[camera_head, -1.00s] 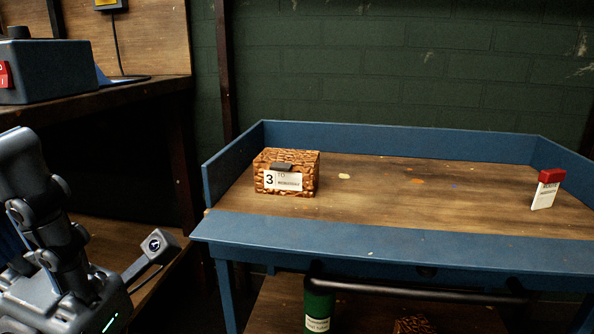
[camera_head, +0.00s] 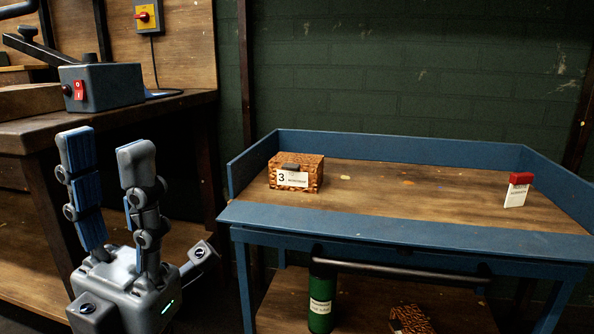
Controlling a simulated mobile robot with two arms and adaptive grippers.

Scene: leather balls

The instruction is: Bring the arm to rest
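My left gripper (camera_head: 106,182) is at the lower left, its fingers pointing up. The fingers are spread apart with nothing between them. It is in front of the wooden workbench and left of the blue cart (camera_head: 390,226), clear of both. No leather ball shows. My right gripper is not in view.
On the cart's top are a brown patterned box (camera_head: 309,178) labelled 3 and a small red-and-white box (camera_head: 518,190). A green cylinder (camera_head: 320,298) and another patterned box (camera_head: 411,319) are on the lower shelf. The workbench (camera_head: 150,114) holds a grey switch box (camera_head: 104,87).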

